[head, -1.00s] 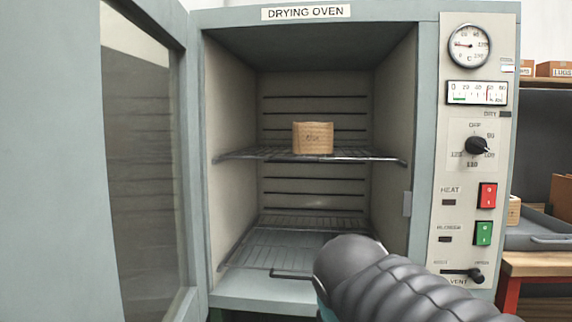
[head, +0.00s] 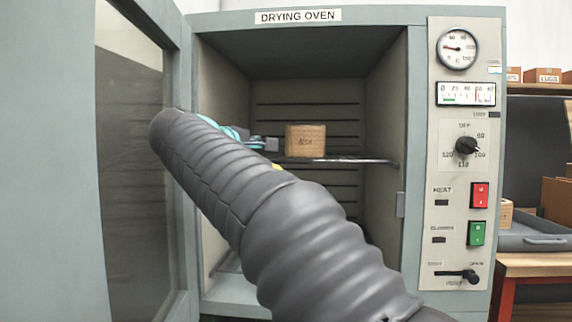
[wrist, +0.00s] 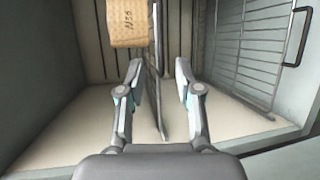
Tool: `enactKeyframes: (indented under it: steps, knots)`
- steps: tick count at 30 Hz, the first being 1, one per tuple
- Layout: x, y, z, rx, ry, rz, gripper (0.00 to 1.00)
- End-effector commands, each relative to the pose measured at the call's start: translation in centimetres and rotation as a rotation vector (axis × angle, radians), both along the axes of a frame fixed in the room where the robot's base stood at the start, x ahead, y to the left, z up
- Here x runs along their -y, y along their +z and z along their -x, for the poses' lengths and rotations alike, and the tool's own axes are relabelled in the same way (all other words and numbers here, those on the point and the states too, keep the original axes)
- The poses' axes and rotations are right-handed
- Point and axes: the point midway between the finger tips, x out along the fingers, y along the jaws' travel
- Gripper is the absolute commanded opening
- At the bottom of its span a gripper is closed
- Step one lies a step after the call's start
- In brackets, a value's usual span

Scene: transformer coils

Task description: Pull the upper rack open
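The upper rack (head: 360,161) is a dark wire shelf inside the open drying oven, with a wooden block (head: 306,140) on it. In the wrist view the rack (wrist: 157,95) appears nearly edge-on, and the block (wrist: 128,22) sits beyond my left finger. My gripper (wrist: 159,68) is open, with one finger on each side of the rack's edge and gaps visible between fingers and rack.
The lower rack (wrist: 248,45) with its handle (wrist: 297,35) lies to the right in the wrist view. The open oven door (head: 135,170) stands at the left of the head view, close to my arm. The control panel (head: 462,150) is on the oven's right.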

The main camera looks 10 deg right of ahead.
Motion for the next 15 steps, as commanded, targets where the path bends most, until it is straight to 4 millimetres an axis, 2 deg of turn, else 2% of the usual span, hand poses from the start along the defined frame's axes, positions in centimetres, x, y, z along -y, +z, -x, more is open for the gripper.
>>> enactKeyframes:
  steps: [15]
  knots:
    - [5.8, -1.7, -6.5, -0.002, -0.001, -0.002, 0.35]
